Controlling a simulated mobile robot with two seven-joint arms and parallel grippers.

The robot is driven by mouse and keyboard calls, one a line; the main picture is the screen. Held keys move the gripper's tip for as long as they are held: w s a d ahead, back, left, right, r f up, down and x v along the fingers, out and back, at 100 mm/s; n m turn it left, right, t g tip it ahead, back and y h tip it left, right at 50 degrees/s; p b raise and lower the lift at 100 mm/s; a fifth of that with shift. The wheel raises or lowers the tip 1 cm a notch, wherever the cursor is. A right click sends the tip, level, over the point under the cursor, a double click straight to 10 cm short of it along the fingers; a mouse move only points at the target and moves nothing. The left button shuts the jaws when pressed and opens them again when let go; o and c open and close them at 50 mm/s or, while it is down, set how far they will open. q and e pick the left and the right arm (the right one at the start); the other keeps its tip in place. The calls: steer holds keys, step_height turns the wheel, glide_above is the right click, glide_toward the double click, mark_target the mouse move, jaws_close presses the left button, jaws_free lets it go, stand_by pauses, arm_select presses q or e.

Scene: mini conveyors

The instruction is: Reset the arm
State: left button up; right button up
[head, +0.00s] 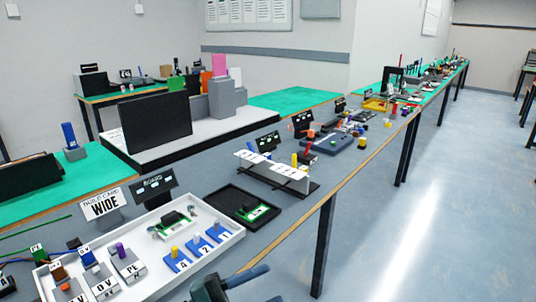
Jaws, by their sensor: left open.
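My left gripper (258,284) shows at the bottom edge, right of the middle of the white tray. It is open, with nothing seen between its fingers, and is partly cut off by the frame. It is close to the front corner of the white tray (238,228), apart from the parts in it as far as I can tell. The rest of my left arm is mostly out of frame. My right gripper is not in view.
The white tray holds grey blocks (128,266), blue numbered blocks (178,262) and a small board. A black tray (245,206) and a white-topped rack (272,172) stand behind it. A "WIDE" card (105,206) stands at left. The floor (430,220) at right is clear.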

arm_select(q)
steer(key=a+f+n+t+y+p, duration=0.2)
steer(key=a+f+n+t+y, duration=0.9)
steer(key=n, duration=0.6)
steer(key=s+a+f+n+g+y, duration=0.2)
steer(key=s+f+n+g+y, duration=0.2)
steer(key=s+f+g, duration=0.3)
steer(key=s+f, duration=0.2)
steer(key=s, duration=0.2)
steer(key=shift+s+n+g+y+p, duration=0.15)
steer(key=shift+n+g+y+p, duration=0.15)
steer(key=shift+g+y, duration=0.1)
